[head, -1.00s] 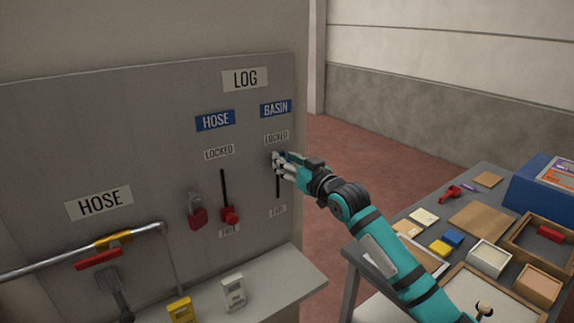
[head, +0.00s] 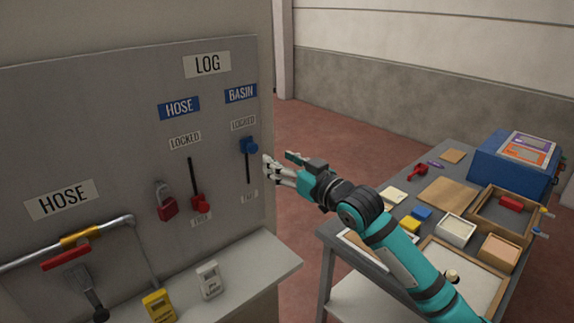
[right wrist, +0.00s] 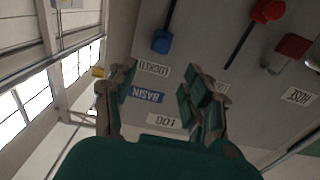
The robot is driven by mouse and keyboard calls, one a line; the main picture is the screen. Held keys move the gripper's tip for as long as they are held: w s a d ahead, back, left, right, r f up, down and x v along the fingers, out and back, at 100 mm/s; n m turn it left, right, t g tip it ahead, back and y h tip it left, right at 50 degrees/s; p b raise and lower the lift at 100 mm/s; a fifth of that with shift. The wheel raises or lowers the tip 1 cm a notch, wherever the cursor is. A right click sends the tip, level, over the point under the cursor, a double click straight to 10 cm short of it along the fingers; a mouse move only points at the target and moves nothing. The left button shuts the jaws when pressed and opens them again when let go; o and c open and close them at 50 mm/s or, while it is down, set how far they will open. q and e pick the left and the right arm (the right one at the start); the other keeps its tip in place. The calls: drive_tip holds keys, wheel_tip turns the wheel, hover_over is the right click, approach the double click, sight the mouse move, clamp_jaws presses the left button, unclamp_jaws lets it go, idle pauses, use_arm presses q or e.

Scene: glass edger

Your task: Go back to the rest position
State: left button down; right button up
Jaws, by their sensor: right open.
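My right gripper (head: 272,170) is open and empty, just right of the grey panel (head: 110,130) in the head view. Its open fingers also show in the right wrist view (right wrist: 160,95). The blue basin slider knob (head: 249,145) is near the top of its slot, just below the LOCKED label, apart from the fingers. The blue knob also shows in the right wrist view (right wrist: 162,41). The red hose slider knob (head: 201,203) is at the bottom of its slot. My left gripper is not in view.
A red padlock (head: 167,205) hangs on the panel left of the hose slot. A shelf (head: 255,265) juts out below, with a yellow tag (head: 159,305) and a white tag (head: 209,281). A cluttered grey table (head: 440,160) stands right, under my right arm, with a blue box (head: 500,175).

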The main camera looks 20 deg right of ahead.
drive_tip(key=shift+v, duration=0.8)
